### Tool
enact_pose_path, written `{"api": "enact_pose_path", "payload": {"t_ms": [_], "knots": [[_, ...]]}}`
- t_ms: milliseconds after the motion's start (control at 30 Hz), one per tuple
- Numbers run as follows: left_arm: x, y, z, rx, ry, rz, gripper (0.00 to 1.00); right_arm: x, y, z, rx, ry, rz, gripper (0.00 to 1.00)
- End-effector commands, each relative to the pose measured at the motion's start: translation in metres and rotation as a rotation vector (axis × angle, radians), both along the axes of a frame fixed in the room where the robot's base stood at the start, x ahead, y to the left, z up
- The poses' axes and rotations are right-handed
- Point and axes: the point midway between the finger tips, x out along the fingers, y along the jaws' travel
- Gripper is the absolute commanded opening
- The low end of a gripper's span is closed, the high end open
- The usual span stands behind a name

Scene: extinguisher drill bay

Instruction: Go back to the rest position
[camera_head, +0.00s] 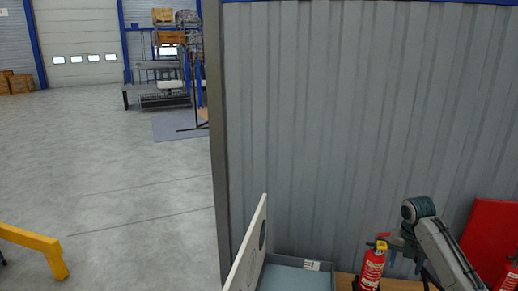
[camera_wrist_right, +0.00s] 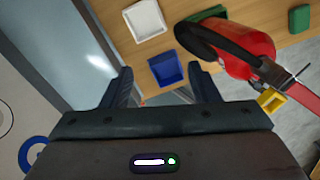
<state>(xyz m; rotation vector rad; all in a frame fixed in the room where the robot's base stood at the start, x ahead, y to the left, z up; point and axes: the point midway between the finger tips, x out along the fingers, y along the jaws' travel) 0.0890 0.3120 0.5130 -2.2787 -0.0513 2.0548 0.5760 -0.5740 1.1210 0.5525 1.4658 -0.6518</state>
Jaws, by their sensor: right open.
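My right gripper (camera_head: 398,246) is beside the upper part of a red fire extinguisher (camera_head: 372,268) in the head view. In the right wrist view my right gripper (camera_wrist_right: 162,78) is open, with nothing between its fingers. The red extinguisher (camera_wrist_right: 250,42), with its black hose, lies to the right of the fingers there, apart from them. My left gripper is not in view.
A grey bin (camera_head: 318,278) and a white upright panel (camera_head: 250,245) stand left of the extinguisher. A red board (camera_head: 492,235) is at the right. A blue tray (camera_wrist_right: 166,68) and white tray (camera_wrist_right: 146,20) sit on the wooden surface. A yellow barrier (camera_head: 35,243) stands at left.

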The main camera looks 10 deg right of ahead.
Motion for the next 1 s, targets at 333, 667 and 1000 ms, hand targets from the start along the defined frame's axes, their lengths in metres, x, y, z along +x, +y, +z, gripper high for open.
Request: {"api": "enact_pose_path", "payload": {"t_ms": [333,667,1000], "knots": [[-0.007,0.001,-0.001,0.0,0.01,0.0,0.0,-0.043,0.09,-0.088,-0.051,-0.066,-0.384,0.55],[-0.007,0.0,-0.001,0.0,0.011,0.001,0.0,-0.144,0.207,-0.152,0.028,-0.218,-1.052,0.55],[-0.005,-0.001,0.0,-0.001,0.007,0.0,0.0,-0.24,0.277,-0.146,0.2,-0.304,-1.729,0.55]]}}
